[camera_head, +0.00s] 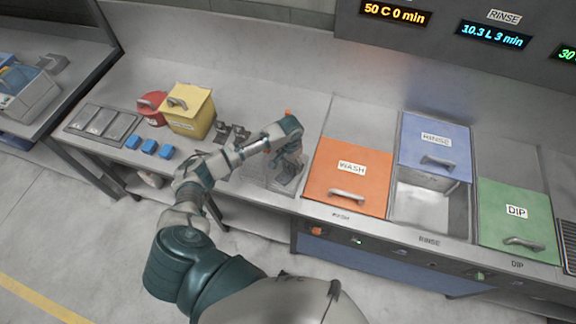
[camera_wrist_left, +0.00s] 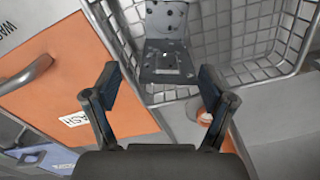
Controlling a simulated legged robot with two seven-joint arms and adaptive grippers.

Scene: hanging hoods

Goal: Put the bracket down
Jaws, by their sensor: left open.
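A dark grey bracket (camera_wrist_left: 166,42) with round holes stands in a wire basket (camera_wrist_left: 255,50), as the left wrist view shows. My left gripper (camera_wrist_left: 160,80) is open, its two fingers apart with nothing between them. The bracket lies just beyond the fingertips, apart from them. In the head view, my left gripper (camera_head: 287,178) points down at the basket (camera_head: 255,174), left of the orange WASH lid (camera_head: 347,177). The arm and gripper partly hide the basket there, and I cannot clearly make out the bracket behind them. My right gripper does not show.
Small dark parts (camera_head: 238,134) lie on the counter near a yellow box (camera_head: 189,111) and a red container (camera_head: 151,106). Blue blocks (camera_head: 149,146) sit in front. The RINSE tank (camera_head: 430,208) is partly open under its blue lid (camera_head: 434,146). The green DIP lid (camera_head: 517,217) is farther right.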

